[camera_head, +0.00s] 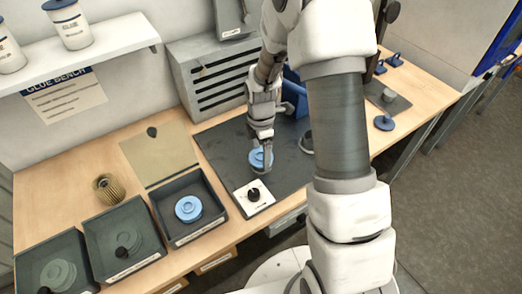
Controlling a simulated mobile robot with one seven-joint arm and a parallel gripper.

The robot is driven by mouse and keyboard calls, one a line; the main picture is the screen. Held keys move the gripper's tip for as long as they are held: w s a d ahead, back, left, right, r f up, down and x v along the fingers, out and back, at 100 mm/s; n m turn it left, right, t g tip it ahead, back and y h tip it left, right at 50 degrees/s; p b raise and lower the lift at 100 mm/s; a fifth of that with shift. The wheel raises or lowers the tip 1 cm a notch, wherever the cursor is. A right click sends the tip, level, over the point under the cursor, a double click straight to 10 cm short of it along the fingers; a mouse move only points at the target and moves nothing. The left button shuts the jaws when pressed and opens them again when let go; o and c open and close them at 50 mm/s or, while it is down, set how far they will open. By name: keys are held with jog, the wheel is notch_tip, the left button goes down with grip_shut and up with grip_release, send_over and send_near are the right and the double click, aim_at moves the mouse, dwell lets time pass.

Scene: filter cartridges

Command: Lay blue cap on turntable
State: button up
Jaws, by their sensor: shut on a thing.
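My gripper (261,151) points down over the dark work mat (222,150) and is shut on a blue cap (256,161). The cap is a light blue disc, partly covered by the fingers. It is low over the mat, just behind a white control box with a black knob (253,196). I cannot tell whether the cap touches anything below it. The turntable is not clearly seen; a grey round thing (306,143) shows partly behind my arm. Another light blue cap (188,208) lies in an open dark tray (170,239).
Two more dark trays (142,267) with grey round parts stand at left. A pleated cartridge (108,188) stands behind them. A darker blue piece (384,122) is on the bench at right. A slatted grey unit (212,80) stands at the back. My arm hides the bench's middle right.

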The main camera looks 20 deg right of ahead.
jog(key=shift+f, duration=0.4)
jog(key=o, duration=1)
notch_tip(320, 180, up, 18)
jog(key=shift+f, duration=0.25)
